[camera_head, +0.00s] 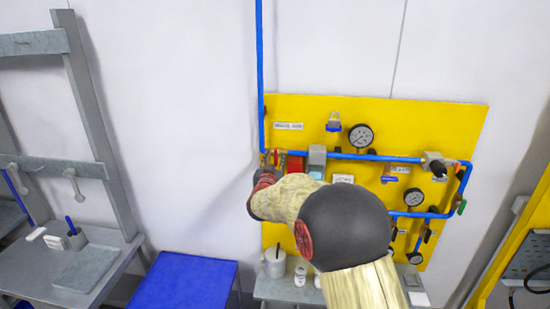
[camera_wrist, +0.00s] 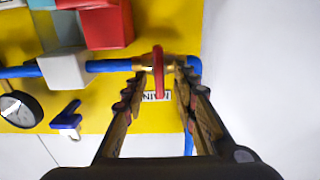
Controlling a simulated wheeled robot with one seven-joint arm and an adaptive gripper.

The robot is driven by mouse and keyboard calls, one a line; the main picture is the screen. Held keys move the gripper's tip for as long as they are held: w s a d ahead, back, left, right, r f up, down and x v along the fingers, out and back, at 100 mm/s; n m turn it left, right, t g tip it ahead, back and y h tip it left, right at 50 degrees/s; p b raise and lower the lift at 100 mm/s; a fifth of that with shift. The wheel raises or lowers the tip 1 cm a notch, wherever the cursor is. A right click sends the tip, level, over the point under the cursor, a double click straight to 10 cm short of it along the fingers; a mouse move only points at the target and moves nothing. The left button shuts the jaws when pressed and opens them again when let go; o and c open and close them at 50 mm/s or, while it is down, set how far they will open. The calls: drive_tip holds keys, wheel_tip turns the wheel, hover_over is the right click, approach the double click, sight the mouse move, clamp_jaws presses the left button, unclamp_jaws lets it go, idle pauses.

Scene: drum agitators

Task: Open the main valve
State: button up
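The main valve shows in the wrist view as a brass body with a red lever handle (camera_wrist: 158,72) on the blue pipe. A white label behind it is partly covered, with "MAIN" partly readable. My gripper (camera_wrist: 160,82) is open, with one finger on each side of the red handle and small gaps visible. I cannot tell whether either fingertip touches the valve body. In the head view the red handle (camera_head: 276,156) shows at the left edge of the yellow panel, with my gripper (camera_head: 268,166) right at it, largely hidden by my arm.
The yellow panel (camera_head: 440,122) carries blue pipes, a gauge (camera_head: 361,136), a red box (camera_wrist: 108,25) and a white block (camera_wrist: 64,68) beside the valve. My arm hides the panel's lower middle. A blue table (camera_head: 185,281) stands below left. The wall left of the panel is clear.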

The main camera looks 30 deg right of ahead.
drive_tip(key=shift+w+d, duration=0.25)
drive_tip(key=shift+w, duration=0.05)
drive_tip(key=shift+c, duration=0.3)
clamp_jaws()
